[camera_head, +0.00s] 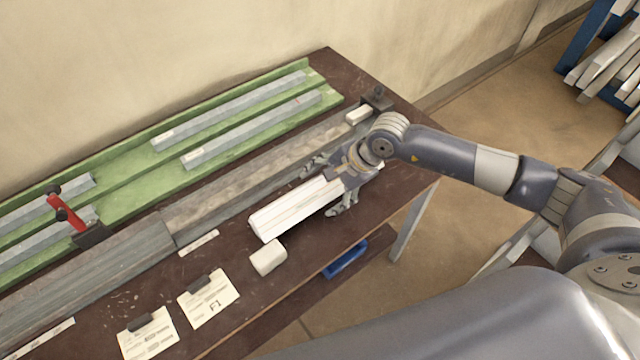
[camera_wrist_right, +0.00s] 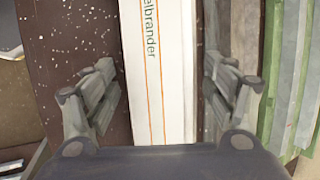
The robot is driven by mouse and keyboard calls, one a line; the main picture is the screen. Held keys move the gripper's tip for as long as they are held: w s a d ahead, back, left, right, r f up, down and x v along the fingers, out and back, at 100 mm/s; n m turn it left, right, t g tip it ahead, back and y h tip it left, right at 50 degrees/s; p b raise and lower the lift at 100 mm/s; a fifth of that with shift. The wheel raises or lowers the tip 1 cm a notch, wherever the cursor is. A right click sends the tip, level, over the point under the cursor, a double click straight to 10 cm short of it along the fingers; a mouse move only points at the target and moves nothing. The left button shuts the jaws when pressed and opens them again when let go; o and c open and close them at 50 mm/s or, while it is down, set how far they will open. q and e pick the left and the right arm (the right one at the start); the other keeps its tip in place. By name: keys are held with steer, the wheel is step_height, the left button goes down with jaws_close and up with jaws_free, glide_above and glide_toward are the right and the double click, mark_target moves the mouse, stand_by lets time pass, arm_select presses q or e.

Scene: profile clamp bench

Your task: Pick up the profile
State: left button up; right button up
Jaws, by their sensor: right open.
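A long white profile-like piece (camera_head: 293,208) lies on the brown bench, in front of the grey rail. In the right wrist view the white piece (camera_wrist_right: 158,65) shows orange lines and the letters "elbrander". My right gripper (camera_head: 330,184) is over its far right end, which the gripper partly hides. In the wrist view my right gripper (camera_wrist_right: 163,92) is open, one finger on each side of the piece. A gap shows at the left finger; the right finger looks closer to it. I cannot tell whether it touches. Grey profiles (camera_head: 230,110) lie in the green rack. My left gripper is not in view.
A grey rail (camera_head: 255,175) runs along the bench, with a red-handled clamp (camera_head: 66,209) at left. A small white block (camera_head: 268,257) and two paper cards (camera_head: 208,298) lie in front. A blue object (camera_head: 345,259) is below the front edge.

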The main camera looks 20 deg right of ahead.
steer(key=shift+x, duration=0.8)
steer(key=shift+c, duration=0.4)
